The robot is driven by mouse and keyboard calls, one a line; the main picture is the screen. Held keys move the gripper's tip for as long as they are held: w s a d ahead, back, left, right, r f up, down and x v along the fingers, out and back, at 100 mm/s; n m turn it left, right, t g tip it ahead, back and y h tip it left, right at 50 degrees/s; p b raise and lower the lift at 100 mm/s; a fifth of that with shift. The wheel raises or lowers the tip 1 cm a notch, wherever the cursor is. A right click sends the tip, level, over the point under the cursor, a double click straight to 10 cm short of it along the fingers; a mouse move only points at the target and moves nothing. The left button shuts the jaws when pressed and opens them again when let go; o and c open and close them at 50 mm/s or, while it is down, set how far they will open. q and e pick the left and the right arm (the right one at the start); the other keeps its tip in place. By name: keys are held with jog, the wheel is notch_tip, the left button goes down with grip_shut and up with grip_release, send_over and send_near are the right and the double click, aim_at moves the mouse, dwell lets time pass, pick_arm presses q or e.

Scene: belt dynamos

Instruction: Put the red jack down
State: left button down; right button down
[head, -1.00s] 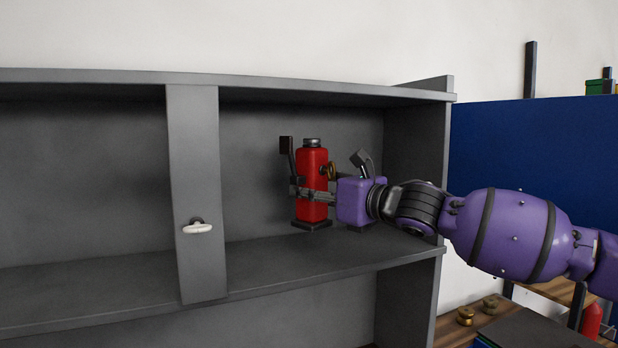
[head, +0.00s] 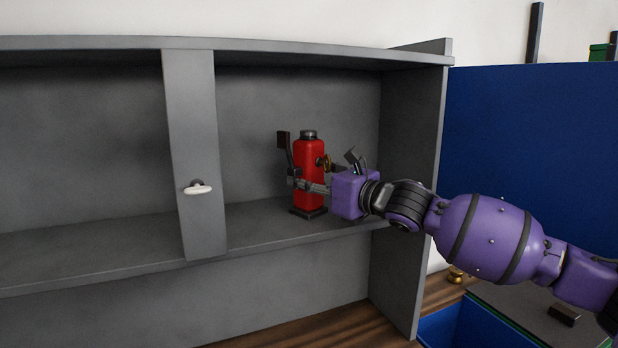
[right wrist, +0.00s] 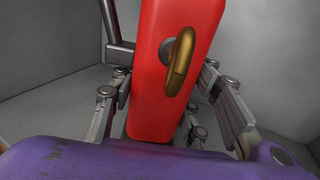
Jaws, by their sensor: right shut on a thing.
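The red jack (head: 309,160) stands upright inside the grey cabinet, its dark base at the shelf (head: 262,228); I cannot tell for certain whether the base presses on the shelf. It has a dark cap, a dark lever at its left and a brass ring at its side. My right gripper (head: 312,187) reaches in from the right and is shut on the jack's body. In the right wrist view the red body (right wrist: 165,95) stands between the two fingers (right wrist: 168,110), and the brass ring faces the camera. My left gripper is not in view.
A grey upright panel with a white handle (head: 198,189) stands left of the jack. The cabinet's side wall (head: 412,170) is close to my right arm. Free shelf lies between panel and jack. A blue panel (head: 530,140) stands at the right.

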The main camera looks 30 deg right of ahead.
jog(key=c, duration=1)
grip_release()
jog(key=v, duration=0.9)
jog(key=shift+s+d+f+p, duration=0.1)
jog(key=shift+s+d+p, duration=0.05)
jog(key=shift+s+p, duration=0.25)
jog(key=shift+v, duration=1.1)
